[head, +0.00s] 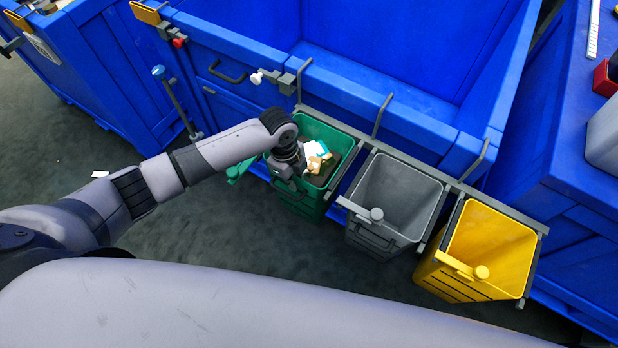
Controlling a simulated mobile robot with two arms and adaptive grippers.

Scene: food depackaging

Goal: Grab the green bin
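The green bin (328,130) hangs at the left end of a grey rack on the side of a big blue container. It holds some crumpled white, tan and teal waste (317,158). My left arm reaches in from the left, and my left gripper (287,181) is at the bin's near left side, over its front rim. The gripper's fingers are small and dark against the bin, so I cannot tell whether they are open or shut, or touching it. My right gripper is not in view.
A grey bin (398,190) and a yellow bin (497,244) hang to the right on the same rack (415,163). The blue container (385,92) stands behind. Another blue container (90,60) is at the upper left. Dark floor (215,235) is free in front of the bins.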

